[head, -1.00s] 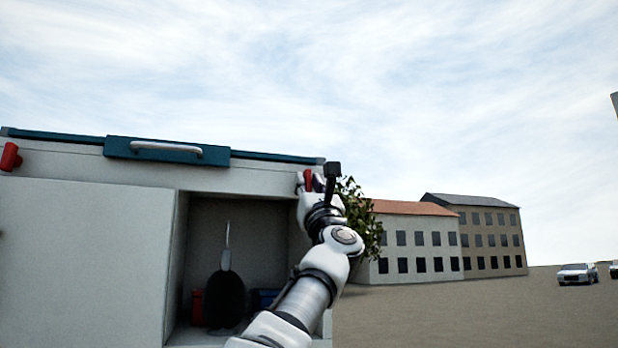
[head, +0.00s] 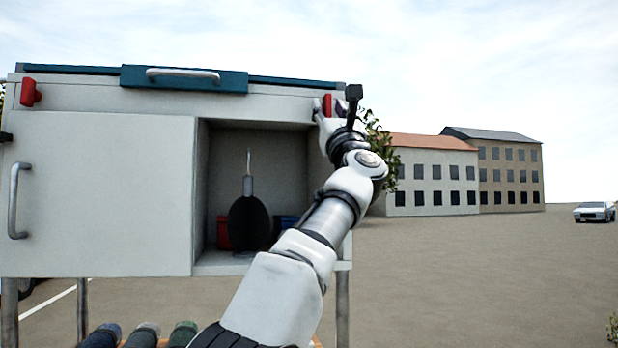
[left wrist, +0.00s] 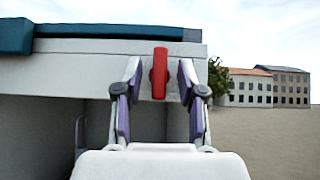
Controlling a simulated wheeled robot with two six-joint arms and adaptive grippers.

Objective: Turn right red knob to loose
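The right red knob (head: 327,105) sits near the upper right corner of the cabinet front. My left gripper (head: 322,116) is at this knob in the head view, and the gripper partly covers it. In the left wrist view the red knob (left wrist: 159,74) stands upright between the two fingers of my left gripper (left wrist: 159,82). The fingers are open, with a visible gap on each side of the knob. A second red knob (head: 31,93) is at the upper left of the cabinet. My right gripper is not in view.
The white cabinet (head: 100,190) has a teal lid with a handle (head: 183,75). Its open compartment holds a dark round object (head: 249,221) and a red item. Several dark cylinders (head: 145,333) lie below. Open ground is on the right, with buildings behind.

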